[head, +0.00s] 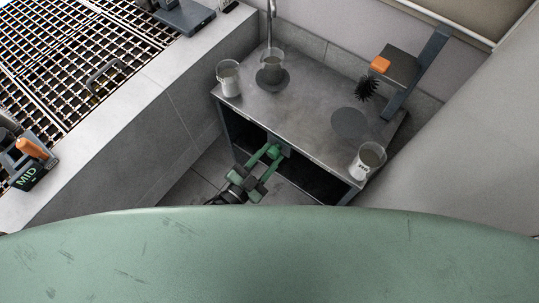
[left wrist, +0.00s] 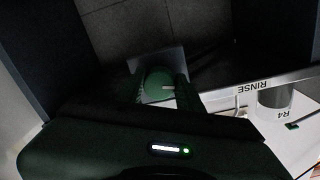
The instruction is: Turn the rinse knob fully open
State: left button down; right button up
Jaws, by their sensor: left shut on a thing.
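The rinse knob (left wrist: 156,80) is round and green, with a short white mark, in front of a grey plate (left wrist: 176,57) under the front edge of the metal bench. In the left wrist view the white mark points right. My left gripper (left wrist: 166,88) has one finger on each side of the knob and is shut on it. In the head view my left gripper (head: 268,163) reaches the bench front from below, and the fingers largely hide the knob. A RINSE label (left wrist: 252,85) is on the bench edge. My right gripper is not in view.
The metal bench (head: 310,95) carries a beaker (head: 272,66) under a thin spout (head: 271,20), a beaker at left (head: 228,80) and one at front right (head: 368,160). A black brush (head: 367,88) hangs by a stand (head: 425,65). A grey ledge (head: 110,130) borders the left.

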pick_arm(q)
jog(key=m, duration=0.3)
jog(key=m+b, duration=0.1)
jog(key=m, duration=0.3)
jog(key=m+b, duration=0.1)
jog(key=m, duration=0.2)
jog(key=shift+m+y+b, duration=0.3)
jog(key=shift+m, duration=0.1)
jog(key=shift+r+m+b, duration=0.15)
jog(key=shift+m+b, duration=0.55)
jog(key=shift+m, duration=1.1)
jog(key=c, duration=0.9)
grip_release()
jog(key=shift+a, duration=0.1)
